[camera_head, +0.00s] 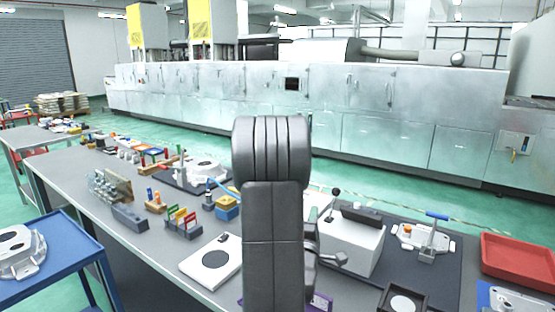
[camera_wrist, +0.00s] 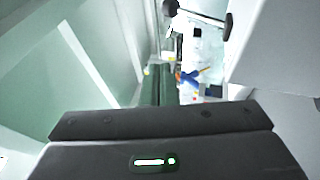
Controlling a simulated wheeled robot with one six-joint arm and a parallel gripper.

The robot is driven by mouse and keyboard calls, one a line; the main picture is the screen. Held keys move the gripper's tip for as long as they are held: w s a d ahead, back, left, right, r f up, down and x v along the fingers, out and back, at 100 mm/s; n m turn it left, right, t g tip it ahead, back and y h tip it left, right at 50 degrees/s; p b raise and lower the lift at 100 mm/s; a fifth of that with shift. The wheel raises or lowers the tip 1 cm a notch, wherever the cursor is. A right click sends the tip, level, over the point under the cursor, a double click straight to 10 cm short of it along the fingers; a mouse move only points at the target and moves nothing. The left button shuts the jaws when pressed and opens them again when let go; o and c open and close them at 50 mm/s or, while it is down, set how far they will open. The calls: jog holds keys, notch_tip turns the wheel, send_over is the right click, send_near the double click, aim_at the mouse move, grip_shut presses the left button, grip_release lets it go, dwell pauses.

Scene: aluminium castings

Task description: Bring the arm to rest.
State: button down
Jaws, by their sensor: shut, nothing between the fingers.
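My arm (camera_head: 272,210) stands folded and upright in the middle of the head view, dark grey, in front of the workbench. Its end is not clearly visible there. In the wrist view my gripper (camera_wrist: 162,115) fills the bottom as a dark bar with a small green light below it. It is shut and holds nothing. Beyond it are a blurred pale wall and several small blurred items, one of them blue.
A long grey workbench (camera_head: 150,255) crosses the front with several small tools and castings. A white box with a lever (camera_head: 350,245) stands close right of my arm. A red tray (camera_head: 518,258) is at the right, a blue cart (camera_head: 75,262) at the left.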

jog(key=a+b+v, duration=0.2)
jog(key=b+v, duration=0.1)
jog(key=v, duration=0.8)
